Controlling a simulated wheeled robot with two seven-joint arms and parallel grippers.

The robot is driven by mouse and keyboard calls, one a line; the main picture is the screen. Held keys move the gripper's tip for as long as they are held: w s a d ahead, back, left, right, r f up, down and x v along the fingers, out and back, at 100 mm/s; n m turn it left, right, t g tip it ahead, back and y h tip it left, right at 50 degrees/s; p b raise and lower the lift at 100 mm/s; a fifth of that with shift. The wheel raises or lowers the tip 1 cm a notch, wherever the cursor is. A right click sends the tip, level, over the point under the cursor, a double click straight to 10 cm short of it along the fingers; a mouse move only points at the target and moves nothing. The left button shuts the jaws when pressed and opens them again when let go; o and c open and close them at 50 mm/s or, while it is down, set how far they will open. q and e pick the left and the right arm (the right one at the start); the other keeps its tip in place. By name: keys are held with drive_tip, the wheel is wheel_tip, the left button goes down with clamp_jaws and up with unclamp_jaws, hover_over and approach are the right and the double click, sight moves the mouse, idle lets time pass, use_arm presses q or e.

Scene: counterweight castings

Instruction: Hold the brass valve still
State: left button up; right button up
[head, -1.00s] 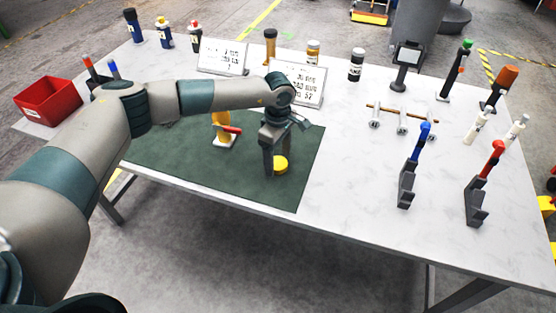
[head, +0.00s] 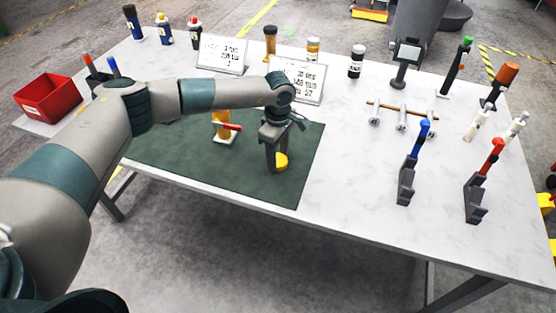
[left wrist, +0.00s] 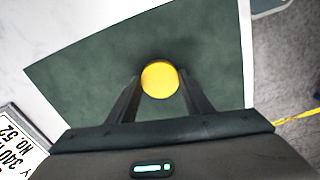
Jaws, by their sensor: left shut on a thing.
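A yellow, brass-coloured valve (head: 220,118) with a red lever stands on the green mat (head: 180,155), left of my left gripper. My left gripper (head: 276,158) points down at the mat's right part and is shut on a round yellow piece (head: 281,161). In the left wrist view the yellow piece (left wrist: 160,80) shows as a plain disc between the two fingers (left wrist: 160,88). In the head view a finger hides part of it. The valve is apart from the fingers. My right gripper is not in view.
Two printed signs (head: 222,55) (head: 297,79) stand behind the mat. A red bin (head: 48,97) is at the table's left. Blue (head: 413,165) and red (head: 484,180) handled tools stand upright at the right. The table's front right is clear.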

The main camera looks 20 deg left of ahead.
sight(279, 160)
use_arm(q)
drive_tip(key=shift+r, duration=0.15)
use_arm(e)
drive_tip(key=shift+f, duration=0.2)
use_arm(q)
drive_tip(key=shift+r+b, duration=0.6)
drive_tip(key=shift+r, duration=0.05)
wheel_tip(279, 160, up, 2)
drive_tip(key=shift+d+r+b, duration=0.1)
drive_tip(key=shift+r+b, duration=0.1)
drive_tip(key=shift+b, duration=0.55)
drive_tip(key=s+d+r+b, duration=0.4)
drive_tip(key=s+d+r, duration=0.2)
drive_tip(key=d, duration=0.3)
drive_tip(key=shift+s+d+r, duration=0.15)
drive_tip(key=shift+d+r, duration=0.2)
drive_tip(key=shift+r, duration=0.15)
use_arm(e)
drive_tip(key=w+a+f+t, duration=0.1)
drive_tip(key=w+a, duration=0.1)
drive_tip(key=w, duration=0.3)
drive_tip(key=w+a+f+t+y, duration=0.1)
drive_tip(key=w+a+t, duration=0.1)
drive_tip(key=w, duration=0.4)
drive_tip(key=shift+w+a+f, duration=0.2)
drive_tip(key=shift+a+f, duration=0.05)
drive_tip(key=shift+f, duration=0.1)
use_arm(q)
drive_tip(key=shift+f, duration=0.1)
